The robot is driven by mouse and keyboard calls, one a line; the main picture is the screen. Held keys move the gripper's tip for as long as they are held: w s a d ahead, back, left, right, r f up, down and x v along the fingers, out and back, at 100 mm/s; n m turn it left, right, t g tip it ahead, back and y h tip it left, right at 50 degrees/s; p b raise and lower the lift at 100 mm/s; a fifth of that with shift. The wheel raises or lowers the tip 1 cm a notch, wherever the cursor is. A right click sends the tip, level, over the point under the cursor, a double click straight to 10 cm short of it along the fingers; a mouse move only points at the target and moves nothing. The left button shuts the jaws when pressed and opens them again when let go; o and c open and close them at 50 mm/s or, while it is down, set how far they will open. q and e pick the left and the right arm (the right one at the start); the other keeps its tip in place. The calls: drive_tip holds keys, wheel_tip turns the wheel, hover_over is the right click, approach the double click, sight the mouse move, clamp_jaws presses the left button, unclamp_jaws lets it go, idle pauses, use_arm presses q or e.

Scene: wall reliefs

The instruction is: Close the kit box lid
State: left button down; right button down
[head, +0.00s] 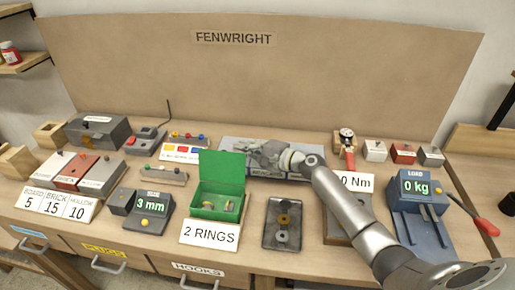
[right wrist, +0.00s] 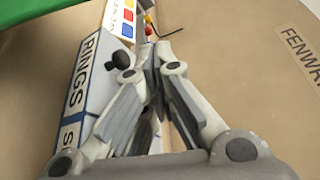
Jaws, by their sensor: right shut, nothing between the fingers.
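The green kit box (head: 213,211) stands on the workbench behind the "2 RINGS" card. Its lid (head: 222,168) is open and stands upright at the back. A few small ring-like parts lie inside. My right gripper (head: 258,152) is just right of and behind the raised lid, above a grey-blue panel, and looks apart from the lid. In the right wrist view its fingers (right wrist: 143,85) are together and empty. A green patch, likely the lid (right wrist: 45,30), fills that view's upper left corner. My left gripper is not in view.
A blue-white block marked "RINGS" (right wrist: 90,85) is close beside my fingers. My right arm crosses the bench's right half.

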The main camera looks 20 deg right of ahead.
sight(223, 165)
drive_tip(key=shift+x, duration=0.95)
drive_tip(key=s+a+p, duration=0.1)
drive_tip(key=s+a+r+p, duration=0.1)
drive_tip(key=s+p, duration=0.1)
drive_tip(key=shift+s+a+r, duration=0.1)
drive_tip(key=shift+s, duration=0.05)
